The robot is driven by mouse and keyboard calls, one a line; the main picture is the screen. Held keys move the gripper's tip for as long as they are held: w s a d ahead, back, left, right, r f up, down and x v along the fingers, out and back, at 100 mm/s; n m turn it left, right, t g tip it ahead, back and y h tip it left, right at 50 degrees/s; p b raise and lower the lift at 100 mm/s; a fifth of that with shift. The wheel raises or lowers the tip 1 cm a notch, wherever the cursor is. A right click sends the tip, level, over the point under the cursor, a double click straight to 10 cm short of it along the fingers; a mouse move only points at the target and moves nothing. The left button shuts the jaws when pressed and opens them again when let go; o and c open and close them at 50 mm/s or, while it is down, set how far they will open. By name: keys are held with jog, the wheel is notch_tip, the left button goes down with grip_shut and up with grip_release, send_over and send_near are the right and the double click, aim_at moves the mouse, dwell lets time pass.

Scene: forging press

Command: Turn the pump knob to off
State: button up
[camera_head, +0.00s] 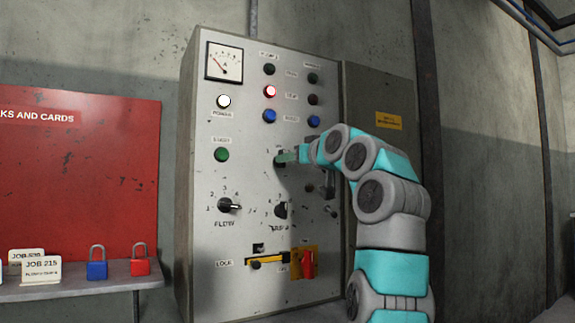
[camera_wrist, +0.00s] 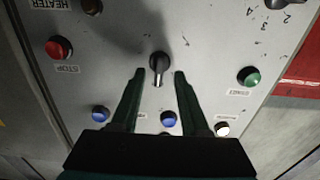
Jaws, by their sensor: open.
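A black knob (camera_wrist: 159,62) with a grey pointer bar sits on the control panel, between and just past my fingertips in the wrist view. Its bar points toward the bottom of that picture. My gripper (camera_wrist: 160,73) is open, with one dark green finger on each side of the knob; I cannot tell whether either touches it. In the head view my gripper (camera_head: 288,157) is at the panel face (camera_head: 240,180), right of the green start button (camera_head: 222,155), and mostly covers this knob. Its label is not readable.
A flow selector (camera_head: 229,205) and another selector (camera_head: 281,211) sit lower on the panel. Blue buttons (camera_wrist: 168,119), a red stop button (camera_wrist: 59,47) and a lit red lamp (camera_head: 270,91) are nearby. A red handle (camera_head: 308,263) is lower right. Padlocks (camera_head: 97,265) stand on a shelf at left.

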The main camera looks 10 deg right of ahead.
jog(key=b+v, duration=0.1)
jog(key=v, duration=0.4)
jog(key=shift+s+d+f, duration=0.1)
dwell(0.3)
jog(key=w+a+f+m+g, duration=0.1)
jog(key=a+f+g, duration=0.15)
jog(key=f, duration=0.35)
jog(key=a+f+m+g, duration=0.1)
jog(key=f+g, duration=0.2)
jog(key=f, duration=0.2)
jog(key=s+a+f+g+h, duration=0.1)
jog(key=s+f+g, duration=0.1)
jog(key=s+f, duration=0.35)
jog(key=s+a+f+g, duration=0.2)
jog(key=f, duration=0.6)
jog(key=s+a+f+g+h, duration=0.1)
jog(key=s+f, duration=0.2)
jog(key=f, duration=0.4)
jog(key=s+d+f+g+h, duration=0.1)
jog(key=s+f+g, duration=0.1)
jog(key=s+f, duration=0.8)
jog(key=s+d+f+m+g+h, duration=0.1)
jog(key=s+d+f+g, duration=0.1)
jog(key=s+f, duration=0.8)
jog(key=s+d+f+g+h, duration=0.1)
jog(key=s+f+g, duration=0.3)
jog(key=s+f, duration=0.6)
jog(key=s+d, duration=0.1)
jog(key=s, duration=0.6)
jog(key=shift+m+h, duration=0.3)
